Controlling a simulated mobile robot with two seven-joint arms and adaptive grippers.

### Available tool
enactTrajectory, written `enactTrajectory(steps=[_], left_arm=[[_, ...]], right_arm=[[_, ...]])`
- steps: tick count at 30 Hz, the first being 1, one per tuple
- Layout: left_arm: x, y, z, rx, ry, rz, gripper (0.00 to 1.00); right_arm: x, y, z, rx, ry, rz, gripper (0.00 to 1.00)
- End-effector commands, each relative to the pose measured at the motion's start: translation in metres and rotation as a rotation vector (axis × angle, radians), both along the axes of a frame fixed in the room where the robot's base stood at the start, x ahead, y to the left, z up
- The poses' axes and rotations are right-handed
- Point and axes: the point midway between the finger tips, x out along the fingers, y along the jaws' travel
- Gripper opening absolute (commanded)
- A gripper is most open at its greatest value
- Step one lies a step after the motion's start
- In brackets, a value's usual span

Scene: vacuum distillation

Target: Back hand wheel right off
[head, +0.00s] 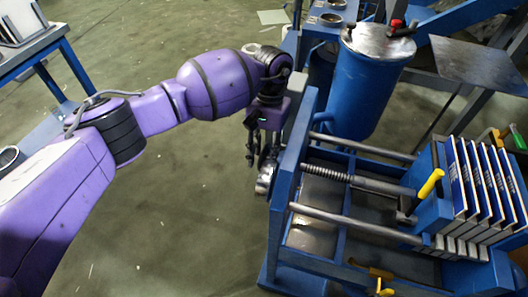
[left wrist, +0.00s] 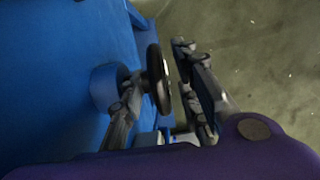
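The hand wheel (left wrist: 158,78) shows in the left wrist view as a dark, thin-rimmed wheel seen nearly edge-on, beside a round blue boss (left wrist: 106,86) on a blue frame. My left gripper (left wrist: 157,72) is open, with one finger on each side of the wheel. The right-hand finger stands apart from the rim; I cannot tell whether the other one touches it. In the head view my left gripper (head: 255,155) points down at the left end of the blue press frame (head: 290,165). A round metallic part (head: 266,180) shows just below it. My right gripper is not in view.
The press holds a threaded screw (head: 330,173), metal rods and a stack of white-edged plates (head: 485,185). A blue tank (head: 365,85) stands behind it. A blue-legged table (head: 35,55) is at the upper left. The floor (head: 190,200) left of the press is clear.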

Motion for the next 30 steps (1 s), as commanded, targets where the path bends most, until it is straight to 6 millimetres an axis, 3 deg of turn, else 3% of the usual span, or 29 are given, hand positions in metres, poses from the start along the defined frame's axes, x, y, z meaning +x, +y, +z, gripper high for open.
enactTrajectory(steps=[8, 21, 30], left_arm=[[0.003, -0.001, 0.009, -0.001, -0.003, 0.000, 0.30], [0.023, -0.007, 0.092, -0.001, -0.004, 0.001, 0.30], [0.028, -0.009, 0.116, 0.000, -0.001, 0.000, 0.30]], right_arm=[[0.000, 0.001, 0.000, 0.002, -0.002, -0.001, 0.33], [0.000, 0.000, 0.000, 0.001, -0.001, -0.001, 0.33], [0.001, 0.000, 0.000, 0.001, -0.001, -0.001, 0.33]])
